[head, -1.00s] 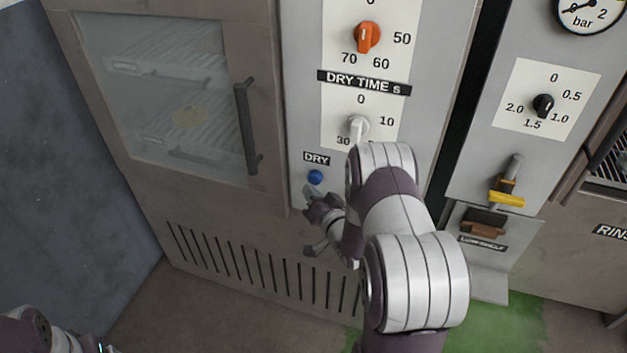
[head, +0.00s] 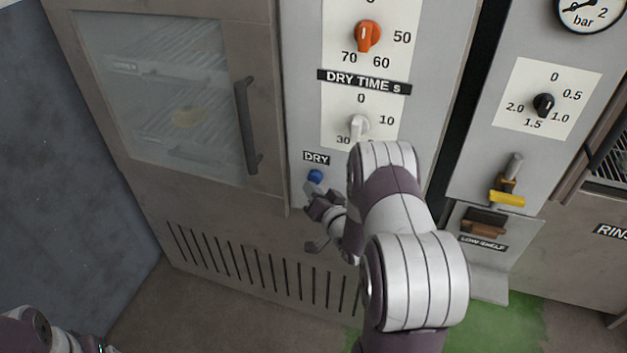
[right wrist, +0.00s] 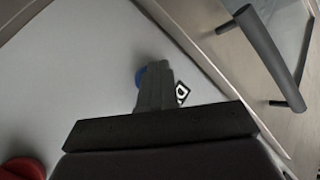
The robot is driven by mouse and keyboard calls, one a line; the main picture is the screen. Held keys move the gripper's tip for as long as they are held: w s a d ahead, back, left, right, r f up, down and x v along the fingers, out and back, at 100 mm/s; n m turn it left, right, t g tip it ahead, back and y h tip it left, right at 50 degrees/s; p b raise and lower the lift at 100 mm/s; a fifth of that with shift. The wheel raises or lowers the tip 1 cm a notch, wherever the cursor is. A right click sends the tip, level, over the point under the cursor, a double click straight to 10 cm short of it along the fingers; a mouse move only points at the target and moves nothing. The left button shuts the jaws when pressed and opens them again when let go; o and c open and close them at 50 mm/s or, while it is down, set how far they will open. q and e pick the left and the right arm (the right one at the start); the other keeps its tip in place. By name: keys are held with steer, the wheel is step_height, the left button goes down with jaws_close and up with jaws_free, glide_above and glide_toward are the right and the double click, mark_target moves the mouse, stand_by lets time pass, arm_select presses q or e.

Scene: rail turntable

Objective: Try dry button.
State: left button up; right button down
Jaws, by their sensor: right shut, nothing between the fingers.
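The blue dry button (head: 315,176) sits on the grey panel just under the DRY label (head: 316,158). My right gripper (head: 313,189) is shut and empty, its fingertips right at the lower edge of the button. In the right wrist view, the closed fingers (right wrist: 155,72) cover most of the blue button (right wrist: 140,75), and only its left side shows. I cannot tell whether the fingertips touch it or whether it is pressed in. Part of my left arm shows at the bottom left, but its gripper is out of view.
The white dry-time knob (head: 358,127) and orange knob (head: 367,36) are above the button. A cabinet door handle (head: 247,127) stands out to the left. A yellow-tipped lever (head: 507,198) is on the right panel. A red round part (right wrist: 22,168) shows in the wrist view.

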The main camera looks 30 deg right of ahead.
steer(key=shift+w+d, duration=0.25)
steer(key=shift+d, duration=0.1)
stand_by(0.7)
steer(key=shift+s+a, duration=0.1)
steer(key=shift+a, duration=0.05)
stand_by(0.3)
steer(key=shift+s+a, duration=0.45)
steer(key=shift+a, duration=0.05)
steer(key=s+a+p, duration=0.1)
steer(key=s+a, duration=0.2)
steer(key=shift+s+a, duration=0.1)
steer(key=shift+a, duration=0.3)
stand_by(0.7)
